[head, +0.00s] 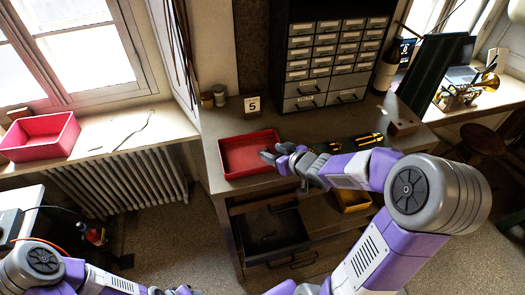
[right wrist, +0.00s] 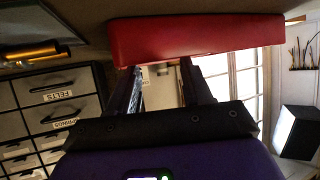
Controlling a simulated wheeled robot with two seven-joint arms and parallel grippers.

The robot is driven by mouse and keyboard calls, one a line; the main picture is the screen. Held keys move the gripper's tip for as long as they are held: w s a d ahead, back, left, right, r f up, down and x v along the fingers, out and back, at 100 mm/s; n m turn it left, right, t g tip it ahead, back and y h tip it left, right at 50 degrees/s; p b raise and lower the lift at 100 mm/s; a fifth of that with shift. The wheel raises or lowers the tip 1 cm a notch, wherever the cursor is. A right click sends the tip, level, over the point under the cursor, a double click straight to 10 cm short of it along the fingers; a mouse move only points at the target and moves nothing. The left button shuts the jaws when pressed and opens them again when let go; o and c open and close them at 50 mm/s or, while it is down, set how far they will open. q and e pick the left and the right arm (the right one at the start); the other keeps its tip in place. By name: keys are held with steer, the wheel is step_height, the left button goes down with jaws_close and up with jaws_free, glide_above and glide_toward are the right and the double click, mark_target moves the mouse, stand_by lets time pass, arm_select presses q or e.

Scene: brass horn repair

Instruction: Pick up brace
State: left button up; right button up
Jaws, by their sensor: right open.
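I cannot pick out a brace for certain in either view. My right gripper (head: 277,157) is open at the right side of the red tray (head: 229,172) on the workbench. In the right wrist view the two fingers of the right gripper (right wrist: 158,72) stand apart, with the red tray (right wrist: 200,38) just beyond their tips. Nothing clear is held between them. The right gripper and forearm hide part of the tray and bench. My left arm is low at the bottom left, and its gripper (head: 172,290) is mostly cut off by the frame edge.
A drawer (head: 262,250) stands open below the workbench (head: 215,130), with a yellow bin (head: 352,200) beside it. A cabinet of small drawers (head: 330,65) stands behind. Yellow-handled tools (head: 368,139) and a wooden block (head: 403,127) lie right. Another red tray (head: 40,140) is on the windowsill.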

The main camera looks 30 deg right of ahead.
mark_target(263, 149)
steer(key=b+x, duration=0.1)
steer(key=x, duration=0.3)
steer(key=shift+w+f, duration=0.3)
steer(key=shift+f, duration=0.05)
steer(key=shift+s+r, duration=0.1)
steer(key=shift+c, duration=0.4)
steer(key=c, duration=0.7)
